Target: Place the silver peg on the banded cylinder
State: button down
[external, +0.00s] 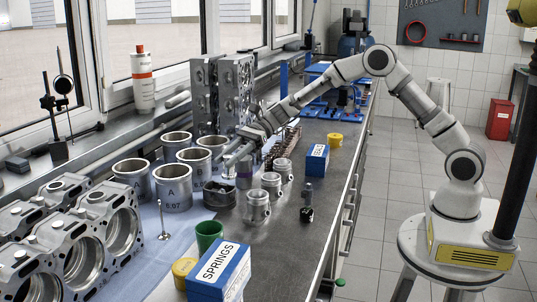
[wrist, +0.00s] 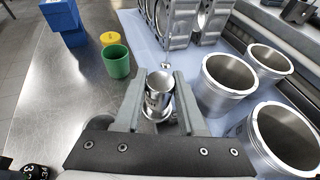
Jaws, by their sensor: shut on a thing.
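My gripper (wrist: 160,100) is shut on the silver peg (wrist: 159,84), a short shiny cylinder upright between its two grey fingers in the wrist view. In the external view my gripper (external: 236,158) hangs above the bench beside the large cylinder liners, and the peg is too small to tell clearly. Several silver cylinders with bands stand on the bench right of and below it; the nearest is the banded cylinder (external: 257,206), which appears apart from the gripper. I cannot tell which of them the task means. The gripper hides what lies directly beneath it in the wrist view.
Large liners (external: 173,182) stand left of my gripper, also seen in the wrist view (wrist: 231,78). A dark ring-like part (external: 219,194), green cup (external: 209,235), SPRINGS box (external: 220,270) and engine block (external: 85,235) are nearer the camera.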

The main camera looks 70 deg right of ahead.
jog(key=s+d+r+m+t+h, duration=0.15)
jog(key=d+r, duration=0.25)
jog(key=d, duration=0.4)
jog(key=s+d+r+m+t+h, duration=0.1)
jog(key=d+r+m+t, duration=0.15)
jog(key=d, duration=0.65)
jog(key=s+d+r+m+t+h, duration=0.15)
jog(key=d+r, duration=0.25)
jog(key=d, duration=0.4)
jog(key=shift+w+a+f+b, duration=0.2)
jog(key=shift+w+a+f, duration=0.85)
jog(key=shift+a+f, duration=0.65)
jog(key=shift+w+a+f+b, duration=0.15)
jog(key=shift+w+a+f, duration=0.85)
jog(key=shift+a+f, duration=0.7)
jog(key=shift+w+a+f+b, duration=0.2)
jog(key=shift+w+a+f, duration=1.05)
jog(key=shift+f, duration=0.65)
jog(key=shift+s+a, duration=0.15)
jog(key=shift+s, duration=0.05)
jog(key=shift+f, duration=0.25)
jog(key=c, duration=0.5)
grip_release()
jog(key=shift+r, duration=0.1)
